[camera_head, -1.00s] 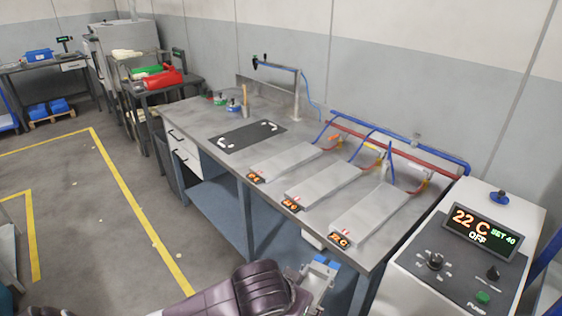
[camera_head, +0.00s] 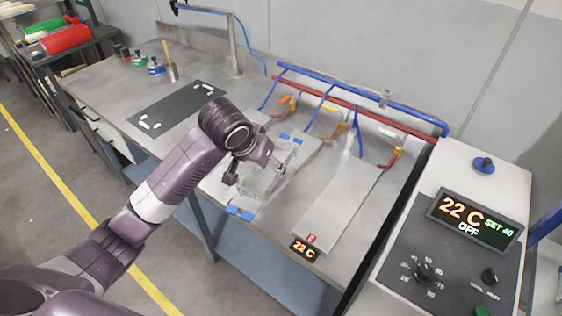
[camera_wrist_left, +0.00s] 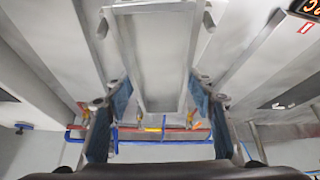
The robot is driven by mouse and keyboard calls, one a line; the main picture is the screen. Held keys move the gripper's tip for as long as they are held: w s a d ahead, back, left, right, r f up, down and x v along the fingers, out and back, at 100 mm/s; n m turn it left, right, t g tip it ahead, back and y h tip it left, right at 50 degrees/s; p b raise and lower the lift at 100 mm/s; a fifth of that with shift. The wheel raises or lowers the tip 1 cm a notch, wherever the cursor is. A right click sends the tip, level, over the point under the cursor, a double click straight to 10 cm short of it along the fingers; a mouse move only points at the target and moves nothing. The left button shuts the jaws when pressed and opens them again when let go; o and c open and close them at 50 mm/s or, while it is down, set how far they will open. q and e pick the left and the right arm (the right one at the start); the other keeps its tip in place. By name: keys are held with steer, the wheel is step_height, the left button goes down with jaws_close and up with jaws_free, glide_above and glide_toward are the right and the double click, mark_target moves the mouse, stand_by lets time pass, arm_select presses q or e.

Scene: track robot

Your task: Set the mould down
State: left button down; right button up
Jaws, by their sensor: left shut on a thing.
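The mould (camera_head: 262,186) is a pale, narrow metal tray with blue pieces at both ends. In the head view it is over the middle cooling plate (camera_head: 312,153), which it and my arm partly hide. My left gripper (camera_head: 256,170) is shut on the mould's sides from above. In the left wrist view the mould (camera_wrist_left: 155,60) lies lengthwise between the two fingers (camera_wrist_left: 157,118). I cannot tell whether its underside touches the plate. My right gripper is not in view.
The right plate (camera_head: 342,200) is bare, with a 22 C display at its front. Blue and red pipes (camera_head: 360,98) run behind the plates. A control box (camera_head: 465,235) stands at the right. A dark mat (camera_head: 178,110) lies on the bench at the left.

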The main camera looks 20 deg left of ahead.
arm_select(q)
steer(key=shift+m, duration=0.5)
steer(key=w+r, duration=0.6)
steer(key=shift+w+r, duration=0.3)
steer(key=shift+w, duration=0.05)
step_height(320, 180, up, 7)
steer(key=m+h, duration=0.1)
glide_above(277, 148)
steer(key=w, duration=0.1)
steer(key=f, duration=0.5)
steer(key=f+p, duration=0.1)
steer(key=f, duration=0.4)
steer(key=f+p, duration=0.1)
steer(key=f, duration=0.4)
steer(key=shift+w+d, duration=0.2)
steer(key=shift+w, duration=0.1)
step_height(277, 148, down, 4)
steer(key=shift+f+p, duration=0.1)
steer(key=shift+p, duration=0.4)
steer(key=shift+f, duration=0.35)
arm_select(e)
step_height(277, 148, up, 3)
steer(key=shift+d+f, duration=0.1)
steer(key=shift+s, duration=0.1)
arm_select(q)
steer(key=c, duration=0.9)
jaws_free()
steer(key=shift+s+f, duration=0.15)
steer(key=shift+f, duration=0.05)
